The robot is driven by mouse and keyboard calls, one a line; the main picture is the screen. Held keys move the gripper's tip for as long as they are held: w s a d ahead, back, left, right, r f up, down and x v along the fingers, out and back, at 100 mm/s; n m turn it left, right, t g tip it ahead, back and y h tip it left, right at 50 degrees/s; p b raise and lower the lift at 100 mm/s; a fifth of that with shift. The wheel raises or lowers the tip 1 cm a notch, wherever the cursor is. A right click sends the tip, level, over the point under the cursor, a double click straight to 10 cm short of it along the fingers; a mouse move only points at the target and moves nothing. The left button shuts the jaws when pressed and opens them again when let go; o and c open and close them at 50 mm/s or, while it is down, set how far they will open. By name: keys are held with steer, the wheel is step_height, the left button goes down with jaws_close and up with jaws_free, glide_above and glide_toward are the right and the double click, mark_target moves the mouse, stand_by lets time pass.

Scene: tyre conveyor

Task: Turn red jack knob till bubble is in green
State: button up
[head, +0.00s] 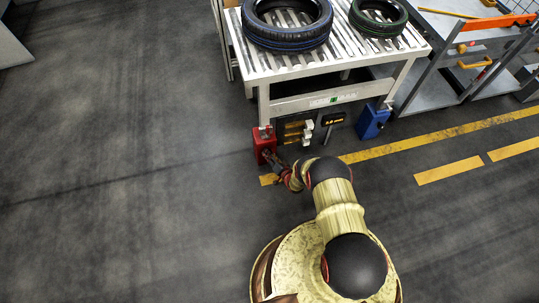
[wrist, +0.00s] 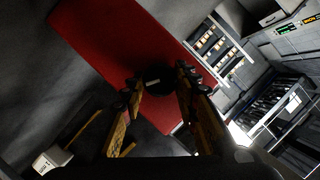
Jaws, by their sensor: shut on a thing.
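The red jack (head: 263,144) stands under the near left leg of the conveyor table in the head view, and its red body (wrist: 105,45) fills the upper left of the wrist view. Its dark round knob (wrist: 157,80) carries a pale mark. My gripper (wrist: 158,90) has its two fingers on either side of the knob and is shut on it. In the head view my gripper (head: 273,158) is low at the jack's front, and the knob is hidden there. A level strip with a green zone (head: 333,98) sits on the table's front beam. The bubble is too small to place.
The conveyor table (head: 345,62) bears a blue-marked tyre (head: 288,42) and a green-marked tyre (head: 378,30). A blue jack (head: 372,122) stands at its right leg. A small dark display (head: 333,118) hangs under the beam. Floor to the left is clear.

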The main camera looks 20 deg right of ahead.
stand_by(0.5)
steer(key=o, duration=1.2)
steer(key=shift+c, duration=0.2)
steer(key=v, duration=1.2)
steer(key=shift+d+f, duration=0.1)
steer(key=shift+f, duration=0.05)
